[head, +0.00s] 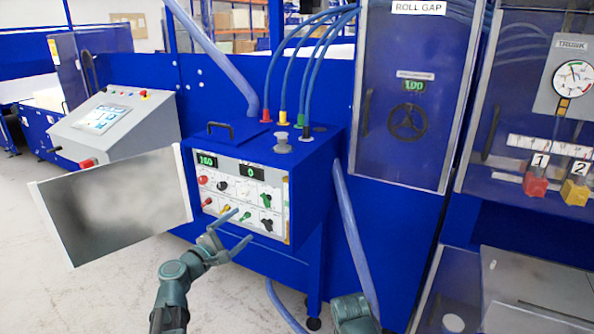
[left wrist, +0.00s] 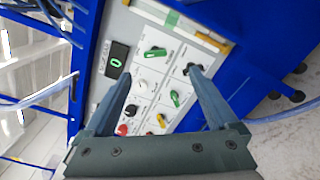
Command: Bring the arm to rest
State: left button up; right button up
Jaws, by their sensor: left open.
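My left gripper (head: 238,226) is open and empty in front of the lower part of the control panel (head: 238,174) on the blue box. In the left wrist view the two fingers of my left gripper (left wrist: 162,82) point at the panel, with green, yellow, red, white and black knobs between and around them. I cannot tell whether a fingertip touches the panel. Part of my right arm (head: 354,314) shows at the bottom of the head view, but its gripper is out of view.
The panel's door (head: 112,207) stands open to the left of the box. A tall cabinet marked ROLL GAP (head: 412,95) stands to the right. A grey console (head: 115,122) is behind at left. The floor at front left is clear.

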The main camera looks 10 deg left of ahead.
pick_arm(q)
jog(key=s+d+f+m+g+h+p, duration=0.1)
jog(key=s+d+f+m+g+p, duration=0.15)
jog(key=d+m+g, duration=0.35)
jog(key=s+d+f+m+g+p, duration=0.1)
jog(key=s+d+f+m+g, duration=0.2)
jog(key=d, duration=0.5)
jog(key=s+d+f+m+g+h+p, duration=0.1)
jog(key=s+d+f+m+g+p, duration=0.15)
jog(key=s+d+m, duration=0.4)
jog(key=s+f+m+g+y+p, duration=0.3)
jog(key=s+m+g+y, duration=0.2)
jog(key=s+m+y, duration=0.3)
jog(key=s+y, duration=0.1)
jog(key=s, duration=0.2)
jog(key=shift+s+f+y+p, duration=0.2)
jog(key=shift+s+y+p, duration=0.05)
jog(key=shift+y+p, duration=0.15)
jog(key=shift+c, duration=0.3)
